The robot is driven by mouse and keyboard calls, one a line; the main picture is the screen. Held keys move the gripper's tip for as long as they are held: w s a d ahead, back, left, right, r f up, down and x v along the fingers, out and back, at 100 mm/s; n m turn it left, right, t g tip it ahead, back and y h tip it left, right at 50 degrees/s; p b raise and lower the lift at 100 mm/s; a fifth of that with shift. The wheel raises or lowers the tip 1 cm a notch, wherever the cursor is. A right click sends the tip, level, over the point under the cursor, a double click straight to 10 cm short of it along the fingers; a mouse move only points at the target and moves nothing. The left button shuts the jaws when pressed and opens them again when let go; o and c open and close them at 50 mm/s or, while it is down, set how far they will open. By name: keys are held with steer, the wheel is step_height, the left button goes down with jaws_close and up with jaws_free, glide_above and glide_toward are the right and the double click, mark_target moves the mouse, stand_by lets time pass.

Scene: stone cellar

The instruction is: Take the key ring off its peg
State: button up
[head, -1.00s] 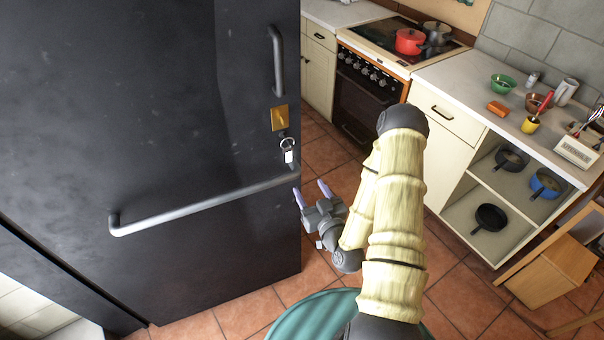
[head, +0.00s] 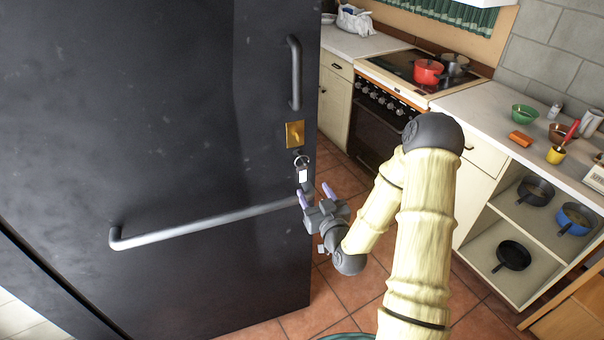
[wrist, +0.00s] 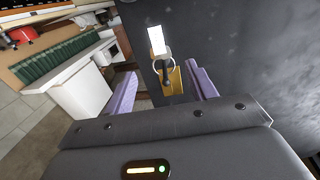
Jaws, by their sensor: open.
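The key ring (head: 301,160) is a small metal ring with a white tag, hanging on the dark door (head: 180,120) just below a brass plate (head: 294,134). In the wrist view the key ring (wrist: 157,40) shows its white tag, with the ring around a dark peg (wrist: 165,76) in front of the brass plate (wrist: 177,83). My gripper (head: 316,194) is open and empty, with purple fingers, just below the key ring in the head view. In the wrist view the ring and peg appear between the fingers of my gripper (wrist: 161,86), beyond the tips. Exact depth is hard to tell.
A long metal bar (head: 210,222) crosses the door just left of my gripper. A vertical handle (head: 295,72) is above the brass plate. A stove (head: 375,110) and a counter (head: 490,110) with several dishes stand behind and to the right. Open tiled floor lies between.

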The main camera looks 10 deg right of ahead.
mark_target(303, 168)
steer(key=w+p, duration=0.1)
steer(key=w, duration=0.2)
steer(key=w+p, duration=0.1)
steer(key=w, duration=0.2)
steer(key=w+a+p, duration=0.1)
steer(key=w, duration=0.1)
steer(key=shift+w+a+r, duration=0.1)
steer(key=shift+w+r, duration=0.05)
steer(key=shift+w, duration=0.25)
steer(key=shift+w+a+p, duration=0.1)
steer(key=shift+w+p, duration=0.2)
steer(key=shift+w, duration=0.5)
steer(key=shift+c, duration=0.5)
steer(key=c, duration=1)
steer(key=shift+o, duration=1.2)
steer(key=shift+c, duration=0.4)
steer(key=shift+s, duration=0.1)
steer(key=shift+s+r, duration=0.15)
steer(key=shift+r, duration=0.35)
steer(key=shift+s, duration=0.1)
